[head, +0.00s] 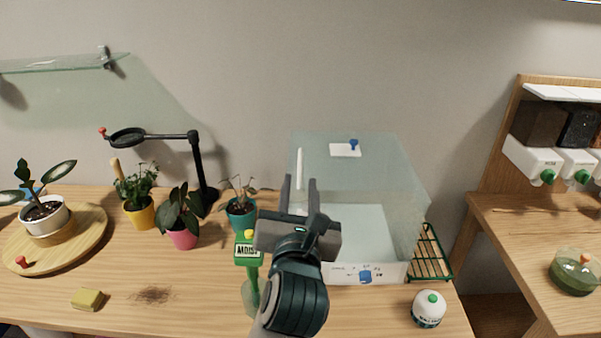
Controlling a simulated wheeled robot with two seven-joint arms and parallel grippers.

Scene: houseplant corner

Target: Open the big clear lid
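The big clear lid (384,163) is the see-through top of a clear box (366,272) with a white base, right of centre in the head view. It looks shut. A slim white upright bar (299,160), perhaps its handle, shows at the box's left side. My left gripper (299,182) is in front of the box's left part, with its two fingers pointing away from me. The fingers are apart, and the bar shows between them with gaps at both sides. I cannot tell how far beyond the fingertips it lies. My gripper hides the box's lower left corner. My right gripper is not in view.
A green moisture meter (249,253) stands close left of my arm. A teal pot (241,217) and a black lamp (197,165) stand behind it. The front left table is mostly clear.

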